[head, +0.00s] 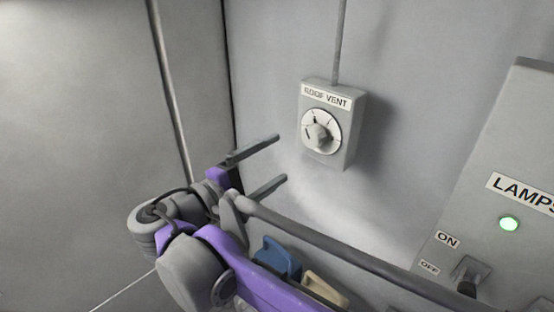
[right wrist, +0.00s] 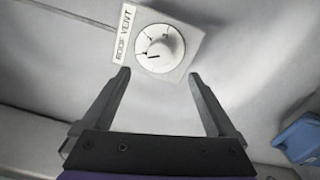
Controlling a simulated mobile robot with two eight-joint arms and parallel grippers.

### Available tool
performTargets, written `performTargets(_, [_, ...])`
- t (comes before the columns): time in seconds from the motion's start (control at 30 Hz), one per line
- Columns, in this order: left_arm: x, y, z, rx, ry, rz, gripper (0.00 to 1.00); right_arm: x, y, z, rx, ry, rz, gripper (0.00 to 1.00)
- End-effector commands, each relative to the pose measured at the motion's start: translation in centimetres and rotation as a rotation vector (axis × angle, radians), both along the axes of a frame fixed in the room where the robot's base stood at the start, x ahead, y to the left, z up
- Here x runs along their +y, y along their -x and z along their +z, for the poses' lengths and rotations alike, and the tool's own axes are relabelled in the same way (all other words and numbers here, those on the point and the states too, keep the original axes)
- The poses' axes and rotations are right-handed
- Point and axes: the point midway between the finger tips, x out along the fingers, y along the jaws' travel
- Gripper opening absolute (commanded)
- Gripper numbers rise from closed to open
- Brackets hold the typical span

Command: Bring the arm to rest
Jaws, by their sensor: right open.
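My right gripper (head: 275,162) is open and empty in front of the grey wall, left of the roof vent switch box. Its two fingers also show wide apart in the right wrist view (right wrist: 160,82). They are clear of the roof vent box (head: 348,140), which has a round dial with a knob (head: 318,134). The box and knob (right wrist: 160,48) also show beyond the fingertips in the right wrist view. My purple and grey right arm comes up from the bottom of the head view. My left gripper is not in view.
A blue object (head: 277,256) and a beige one (head: 325,289) are partly hidden behind my arm. Bare wall lies left of the gripper.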

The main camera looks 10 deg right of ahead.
Motion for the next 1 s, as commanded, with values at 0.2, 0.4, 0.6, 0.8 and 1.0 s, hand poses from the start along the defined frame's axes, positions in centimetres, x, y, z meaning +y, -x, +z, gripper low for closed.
performTargets(0.2, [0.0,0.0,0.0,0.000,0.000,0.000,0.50,-0.4,0.0,-0.3,0.007,-0.008,-0.003,0.93])
performTargets(0.4, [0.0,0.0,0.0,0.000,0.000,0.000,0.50,-6.3,1.0,-6.2,0.128,-0.188,-0.038,0.93])
performTargets(0.6, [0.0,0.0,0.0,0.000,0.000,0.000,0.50,-13.6,6.7,-18.3,0.261,-0.647,-0.123,0.93])
performTargets(0.8, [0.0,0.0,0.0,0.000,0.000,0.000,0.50,-14.7,13.7,-28.3,0.197,-1.198,-0.222,0.93])
performTargets(1.0, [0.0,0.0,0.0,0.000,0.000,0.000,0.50,-13.2,17.0,-32.6,0.028,-1.580,-0.290,0.93])
